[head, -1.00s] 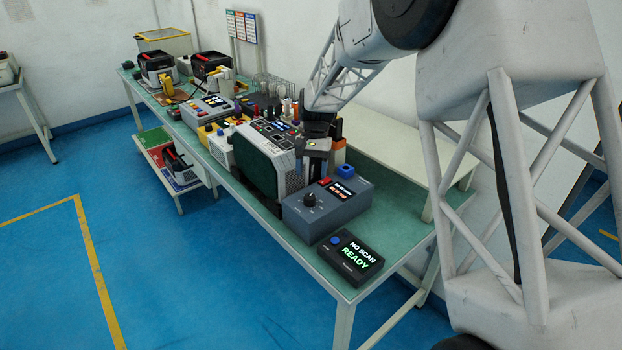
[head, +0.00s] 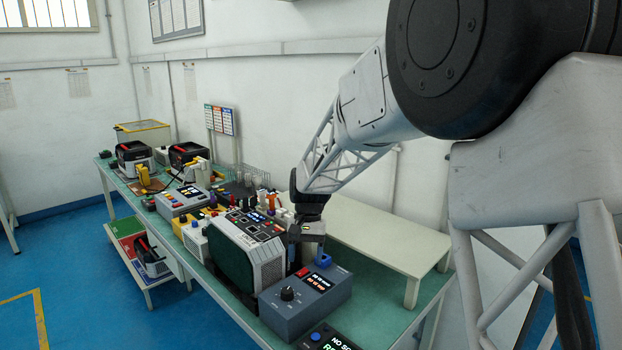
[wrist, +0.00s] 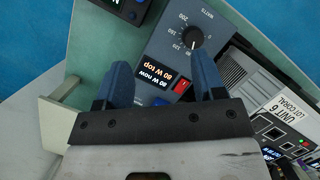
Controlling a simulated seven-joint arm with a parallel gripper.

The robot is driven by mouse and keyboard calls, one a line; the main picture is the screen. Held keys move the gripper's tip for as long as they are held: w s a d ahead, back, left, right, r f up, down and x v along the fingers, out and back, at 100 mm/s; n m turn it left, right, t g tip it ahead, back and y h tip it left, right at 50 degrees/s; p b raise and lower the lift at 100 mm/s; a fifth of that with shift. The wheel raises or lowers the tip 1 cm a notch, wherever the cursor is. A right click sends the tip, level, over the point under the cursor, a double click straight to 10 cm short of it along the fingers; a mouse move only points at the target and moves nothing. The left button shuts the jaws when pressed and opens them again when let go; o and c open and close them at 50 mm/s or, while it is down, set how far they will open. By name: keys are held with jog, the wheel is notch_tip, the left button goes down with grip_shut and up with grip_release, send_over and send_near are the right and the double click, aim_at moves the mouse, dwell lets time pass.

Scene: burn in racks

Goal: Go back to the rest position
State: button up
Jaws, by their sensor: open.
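My gripper (head: 308,242) hangs at the end of my arm, above the back of the blue-grey watt box (head: 305,302) in the head view. In the wrist view my gripper (wrist: 165,66) has its two blue fingers spread apart, with nothing held between them. The watt box (wrist: 215,62) lies below the fingers in that view, with its knob, red switch and a display reading 80 W.
A grey unit with a dark green side (head: 232,258) stands left of the watt box, its label (wrist: 285,104) reading UNIT 6. A scan box (head: 325,338) sits at the front. A low cream bench (head: 385,235) stands behind, its top clear. Several devices crowd the table's far end.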

jog(key=s+d+r+t, duration=0.2)
jog(key=s+d+r, duration=0.55)
jog(key=s, duration=0.25)
jog(key=s+d+t, duration=0.1)
jog(key=s+d, duration=0.3)
jog(key=s, duration=0.5)
jog(key=s+d+t, duration=0.1)
jog(key=s+d, duration=0.3)
jog(key=s, duration=0.6)
jog(key=s+d+t, duration=0.2)
jog(key=s+d, duration=0.2)
jog(key=s, duration=0.5)
jog(key=shift+s+d+r+n+h, duration=0.2)
jog(key=shift+s+d+n+h, duration=0.1)
jog(key=shift+n+h, duration=0.1)
jog(key=shift+w, duration=0.1)
dwell(1.1)
